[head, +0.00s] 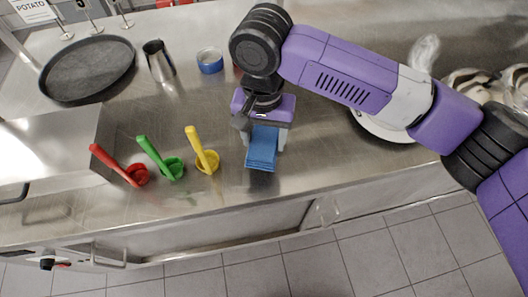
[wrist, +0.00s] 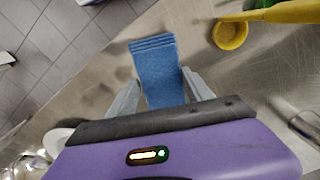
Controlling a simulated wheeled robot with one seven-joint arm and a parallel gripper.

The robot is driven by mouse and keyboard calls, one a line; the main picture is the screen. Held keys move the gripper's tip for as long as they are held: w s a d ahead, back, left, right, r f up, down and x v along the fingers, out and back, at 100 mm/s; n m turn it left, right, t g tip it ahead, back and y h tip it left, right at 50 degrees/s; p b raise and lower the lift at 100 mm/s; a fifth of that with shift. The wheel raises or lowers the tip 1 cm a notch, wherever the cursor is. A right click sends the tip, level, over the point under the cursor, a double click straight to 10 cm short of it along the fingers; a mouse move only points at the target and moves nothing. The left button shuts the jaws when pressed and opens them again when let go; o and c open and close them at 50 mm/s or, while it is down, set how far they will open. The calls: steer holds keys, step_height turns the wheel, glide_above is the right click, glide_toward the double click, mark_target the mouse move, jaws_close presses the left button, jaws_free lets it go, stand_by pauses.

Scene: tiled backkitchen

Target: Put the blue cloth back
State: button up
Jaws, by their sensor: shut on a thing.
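The blue cloth (head: 261,150) is a folded, flat stack, held at the steel counter's front part. My gripper (head: 264,143) is above the counter, pointing down, with its fingers on either side of the cloth and shut on it. In the wrist view the cloth (wrist: 158,72) stands out between the two grey fingers of my gripper (wrist: 158,100). Its far end shows free of the fingers. I cannot tell whether the cloth's lower edge touches the counter.
Red (head: 120,167), green (head: 160,160) and yellow (head: 203,152) handled squeezers stand left of the cloth. A dark round tray (head: 88,70), a metal cup (head: 158,62) and a blue tape roll (head: 210,61) are behind. A white plate (head: 378,126) lies right, partly behind my arm.

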mark_target(264, 142)
steer(key=shift+f+p, duration=0.3)
steer(key=shift+f, duration=3.65)
steer(key=shift+f, duration=0.1)
steer(key=o, duration=1.2)
step_height(264, 142, up, 12)
steer(key=shift+a+r+b, duration=0.1)
steer(key=shift+r+b, duration=0.05)
steer(key=shift+b, duration=0.65)
